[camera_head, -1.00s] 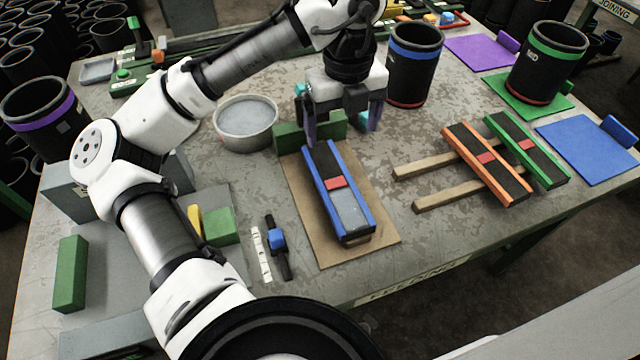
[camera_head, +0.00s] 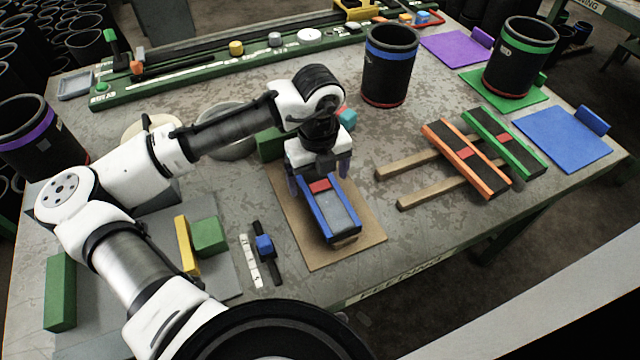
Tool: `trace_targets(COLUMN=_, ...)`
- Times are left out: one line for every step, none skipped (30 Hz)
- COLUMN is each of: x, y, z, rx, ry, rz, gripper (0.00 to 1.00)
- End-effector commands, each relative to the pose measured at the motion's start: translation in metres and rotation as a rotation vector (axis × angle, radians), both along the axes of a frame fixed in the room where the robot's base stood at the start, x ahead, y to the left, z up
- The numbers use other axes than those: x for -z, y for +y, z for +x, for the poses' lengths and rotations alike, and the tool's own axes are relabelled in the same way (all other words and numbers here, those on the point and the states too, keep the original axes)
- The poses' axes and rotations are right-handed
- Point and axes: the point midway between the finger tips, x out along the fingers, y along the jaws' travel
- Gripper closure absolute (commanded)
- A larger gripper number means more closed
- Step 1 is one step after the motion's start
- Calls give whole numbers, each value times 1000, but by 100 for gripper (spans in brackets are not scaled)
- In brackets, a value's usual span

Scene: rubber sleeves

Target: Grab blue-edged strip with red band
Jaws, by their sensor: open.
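The blue-edged strip (camera_head: 341,218) lies on a brown board (camera_head: 372,244) near the front middle of the table. It is black with blue long edges, a red band (camera_head: 319,186) across it and a grey patch on its near part. My gripper (camera_head: 320,184) is open and points down over the strip's far part, with a finger to either side near the red band. The gripper hides the strip's far end. I cannot tell whether the fingers touch the strip.
Orange-edged (camera_head: 465,160) and green-edged (camera_head: 504,143) strips lie on two wooden rails to the right. A blue-banded sleeve (camera_head: 388,68) stands behind. A green block (camera_head: 209,236), a yellow block (camera_head: 187,246) and a small blue clamp (camera_head: 264,246) lie left of the board.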

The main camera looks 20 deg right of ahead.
Motion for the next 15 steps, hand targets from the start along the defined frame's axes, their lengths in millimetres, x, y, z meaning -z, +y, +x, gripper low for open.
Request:
trace_targets(x=5, y=0, z=0, rx=1, ry=1, rz=0, gripper=11)
trace_targets(x=8, y=0, z=0, rx=1, ry=0, rz=0, gripper=11)
trace_targets(x=10, y=0, z=0, rx=1, ry=0, rz=-1, gripper=11)
trace_targets(x=11, y=0, z=0, rx=1, ry=0, rz=-1, gripper=11)
trace_targets(x=12, y=0, z=0, rx=1, ry=0, rz=-1, gripper=11)
trace_targets(x=12, y=0, z=0, rx=1, ry=0, rz=-1, gripper=11)
trace_targets(x=12, y=0, z=0, rx=1, ry=0, rz=-1, gripper=11)
trace_targets(x=12, y=0, z=0, rx=1, ry=0, rz=-1, gripper=11)
trace_targets(x=12, y=0, z=0, rx=1, ry=0, rz=-1, gripper=11)
trace_targets(x=12, y=0, z=0, rx=1, ry=0, rz=-1, gripper=11)
trace_targets(x=12, y=0, z=0, rx=1, ry=0, rz=-1, gripper=14)
trace_targets(x=12, y=0, z=0, rx=1, ry=0, rz=-1, gripper=19)
trace_targets(x=12, y=0, z=0, rx=1, ry=0, rz=-1, gripper=23)
trace_targets(x=12, y=-1, z=0, rx=1, ry=0, rz=-1, gripper=27)
trace_targets(x=12, y=-1, z=0, rx=1, ry=0, rz=-1, gripper=32)
